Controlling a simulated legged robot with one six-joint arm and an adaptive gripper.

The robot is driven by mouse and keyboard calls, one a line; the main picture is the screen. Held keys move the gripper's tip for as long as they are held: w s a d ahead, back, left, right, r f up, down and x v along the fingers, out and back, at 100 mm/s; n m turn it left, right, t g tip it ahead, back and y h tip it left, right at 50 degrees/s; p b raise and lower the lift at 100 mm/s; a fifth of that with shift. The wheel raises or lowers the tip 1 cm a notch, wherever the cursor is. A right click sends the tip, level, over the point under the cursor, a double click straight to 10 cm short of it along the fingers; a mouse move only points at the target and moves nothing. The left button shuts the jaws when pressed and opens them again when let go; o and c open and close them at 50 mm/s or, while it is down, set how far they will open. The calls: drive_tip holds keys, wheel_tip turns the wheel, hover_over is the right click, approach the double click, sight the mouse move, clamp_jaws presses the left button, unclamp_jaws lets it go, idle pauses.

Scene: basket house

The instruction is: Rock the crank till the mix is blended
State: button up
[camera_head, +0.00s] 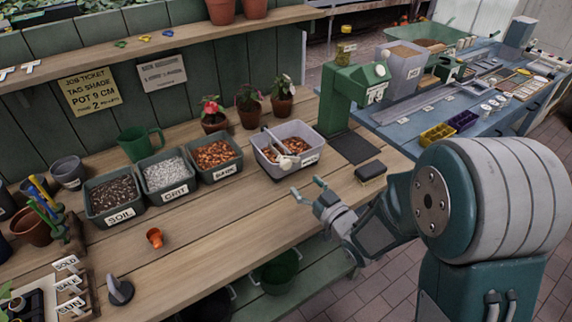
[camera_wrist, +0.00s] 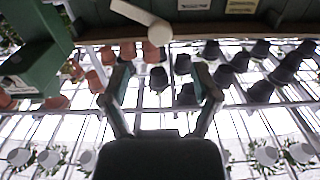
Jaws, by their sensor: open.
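A pale grey tub (camera_head: 268,168) with a label on its front stands on the potting bench and holds brown chips. A light crank arm lies over the tub and ends in a cream knob (camera_head: 285,163). My gripper (camera_head: 306,187) is open and empty, in front and to the right of the tub, apart from the knob. The wrist view shows its two fingers spread (camera_wrist: 163,78) with nothing between them. A pale bar with a rounded end (camera_wrist: 158,31) shows above them there; I cannot tell for sure that it is the crank. The tub's far contents are partly hidden.
Bins of soil (camera_head: 112,212), grit (camera_head: 167,187) and bark (camera_head: 216,168) stand left of the tub. A green press (camera_head: 343,100) stands to its right, with a dark brush (camera_head: 370,172) near the bench edge. The front middle of the bench is mostly clear around a small orange pot (camera_head: 154,237).

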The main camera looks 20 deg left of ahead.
sight(288, 166)
drive_tip(key=x, duration=0.9)
drive_tip(key=shift+d, duration=0.1)
clamp_jaws()
